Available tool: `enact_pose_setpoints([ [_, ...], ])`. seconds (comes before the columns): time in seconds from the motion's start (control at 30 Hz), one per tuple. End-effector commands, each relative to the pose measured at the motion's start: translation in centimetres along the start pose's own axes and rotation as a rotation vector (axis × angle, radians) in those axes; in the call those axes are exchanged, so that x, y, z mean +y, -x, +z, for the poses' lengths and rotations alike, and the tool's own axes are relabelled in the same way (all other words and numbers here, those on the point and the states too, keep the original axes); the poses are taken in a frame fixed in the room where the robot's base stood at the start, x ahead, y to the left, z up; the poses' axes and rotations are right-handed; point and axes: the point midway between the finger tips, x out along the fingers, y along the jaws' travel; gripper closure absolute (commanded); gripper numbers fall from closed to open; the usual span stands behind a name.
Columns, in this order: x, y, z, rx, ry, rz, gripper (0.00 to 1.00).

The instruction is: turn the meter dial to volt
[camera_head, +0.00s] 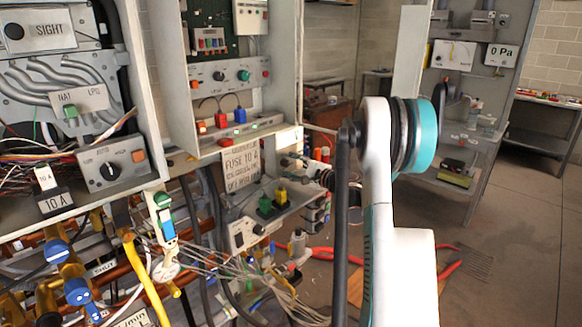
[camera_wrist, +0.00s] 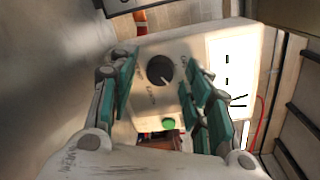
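In the wrist view, a pale meter box (camera_wrist: 185,45) shows sideways ahead of my gripper. Its round dark dial (camera_wrist: 159,70) has a light pointer mark, and small labels around it are too blurred to read. A white display (camera_wrist: 232,75) with short black marks is on the box's right part. A green button (camera_wrist: 169,123) is below the dial. My gripper (camera_wrist: 162,82) is open, with teal finger pads on either side of the dial. The dial shows between the fingers; contact cannot be told. In the head view, I cannot clearly pick out this meter or my fingers.
A box with a black knob (camera_head: 109,170) is at left. Red-handled pliers (camera_head: 335,254) lie low beside my arm. A 0 Pa gauge (camera_head: 501,56) hangs back right. Floor at right is mostly clear.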

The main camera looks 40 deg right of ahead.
Motion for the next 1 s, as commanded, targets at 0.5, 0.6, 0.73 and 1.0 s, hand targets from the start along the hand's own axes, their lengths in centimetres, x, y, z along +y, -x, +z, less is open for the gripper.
enact_pose_setpoints([
  [0.5, -0.1, 6.2, -0.1, 0.003, -0.001, -0.002, 0.55],
  [0.6, -0.1, 8.2, -0.1, 0.003, -0.001, -0.002, 0.55],
  [0.73, 0.0, 10.2, -0.1, 0.002, -0.001, -0.001, 0.55],
  [1.0, 0.0, 12.0, 0.0, 0.000, 0.000, 0.000, 0.55],
])
